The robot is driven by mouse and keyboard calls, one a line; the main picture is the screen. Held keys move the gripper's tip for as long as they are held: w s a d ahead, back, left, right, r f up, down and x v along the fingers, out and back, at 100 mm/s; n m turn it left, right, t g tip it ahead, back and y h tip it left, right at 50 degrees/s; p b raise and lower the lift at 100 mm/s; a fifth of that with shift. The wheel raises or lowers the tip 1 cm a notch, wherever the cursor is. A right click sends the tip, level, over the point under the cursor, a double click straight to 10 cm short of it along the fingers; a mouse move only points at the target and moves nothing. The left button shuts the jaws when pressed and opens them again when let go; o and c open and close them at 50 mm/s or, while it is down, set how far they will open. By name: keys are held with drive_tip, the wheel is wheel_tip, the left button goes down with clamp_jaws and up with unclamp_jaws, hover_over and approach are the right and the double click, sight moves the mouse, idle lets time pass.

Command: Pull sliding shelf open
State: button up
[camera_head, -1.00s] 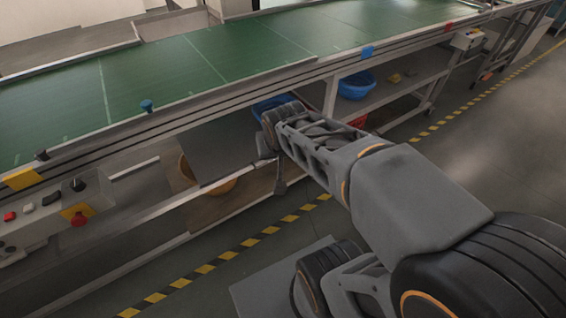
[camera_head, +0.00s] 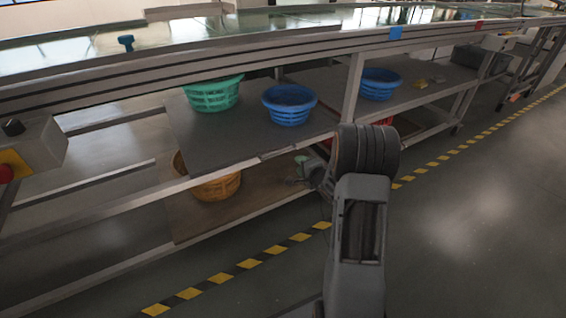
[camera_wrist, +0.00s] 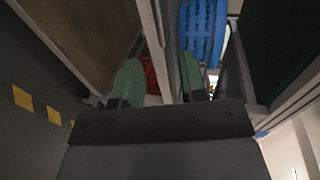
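The sliding shelf (camera_head: 225,142) is a dark grey board under the conveyor, carrying a green basket (camera_head: 213,94) and a blue basket (camera_head: 289,104). My gripper (camera_head: 301,172) is at the right part of the shelf's front edge, partly hidden behind my own wrist. In the wrist view my gripper (camera_wrist: 158,76) has its two green fingers apart. A light shelf edge (camera_wrist: 171,45) shows between them, with the blue basket beyond. I cannot tell whether either finger touches the edge.
An orange basket (camera_head: 208,186) sits on a brown lower board. Another blue basket (camera_head: 380,84) stands on the shelf to the right. A frame post (camera_head: 352,88) is close right of my gripper. The floor in front is clear, with a yellow-black stripe (camera_head: 248,263).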

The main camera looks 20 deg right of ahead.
sight(284, 153)
drive_tip(key=shift+f+b+x, duration=0.15)
drive_tip(key=shift+b+x, duration=1.15)
drive_tip(key=shift+x, duration=2.15)
drive_tip(key=shift+f+b+x, duration=0.1)
drive_tip(key=shift+b+x, duration=1.2)
drive_tip(key=shift+x, duration=2.15)
drive_tip(key=shift+a, duration=0.1)
drive_tip(key=shift+s, duration=0.1)
clamp_jaws()
